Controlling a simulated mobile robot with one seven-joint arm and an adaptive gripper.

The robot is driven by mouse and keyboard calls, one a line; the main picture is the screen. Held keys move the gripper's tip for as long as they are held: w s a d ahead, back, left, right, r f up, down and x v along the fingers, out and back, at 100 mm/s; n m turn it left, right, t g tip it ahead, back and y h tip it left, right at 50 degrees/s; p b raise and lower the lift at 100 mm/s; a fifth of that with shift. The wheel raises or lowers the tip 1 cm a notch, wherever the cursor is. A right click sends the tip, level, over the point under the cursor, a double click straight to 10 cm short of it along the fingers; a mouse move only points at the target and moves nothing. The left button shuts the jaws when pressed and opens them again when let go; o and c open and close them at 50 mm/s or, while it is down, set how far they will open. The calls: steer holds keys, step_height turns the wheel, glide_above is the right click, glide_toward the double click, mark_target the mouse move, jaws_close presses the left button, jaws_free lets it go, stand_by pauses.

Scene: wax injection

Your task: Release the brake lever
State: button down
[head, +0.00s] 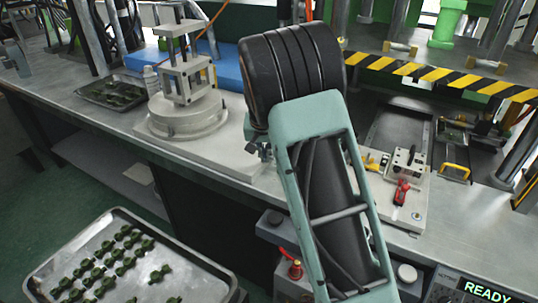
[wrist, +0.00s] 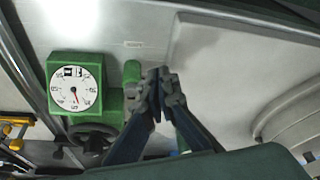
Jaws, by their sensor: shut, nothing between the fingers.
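I cannot pick out the brake lever for certain in either view. A red-handled toggle clamp (head: 402,192) sits on a pale plate right of my arm. In the wrist view my gripper (wrist: 160,84) is shut and empty, its fingertips together. They appear in front of a green post (wrist: 131,80), beside a green-framed dial gauge (wrist: 75,87); contact cannot be told. In the head view my arm hides most of the gripper.
A round turntable fixture (head: 186,113) stands on the bench at left. A tray of dark parts (head: 205,285) is at lower left. A press with a yellow-and-black striped edge (head: 440,76) stands at right. A black handwheel (wrist: 93,140) is below the gauge.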

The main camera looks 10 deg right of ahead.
steer(key=w+m, duration=0.1)
steer(key=m, duration=0.1)
steer(key=w+m+h, duration=0.1)
steer(key=shift+w+a+m+p, duration=0.25)
steer(key=shift+w+m+p, duration=0.05)
steer(key=shift+p, duration=0.05)
steer(key=shift+w, duration=0.1)
steer(key=shift+a, duration=0.1)
stand_by(0.6)
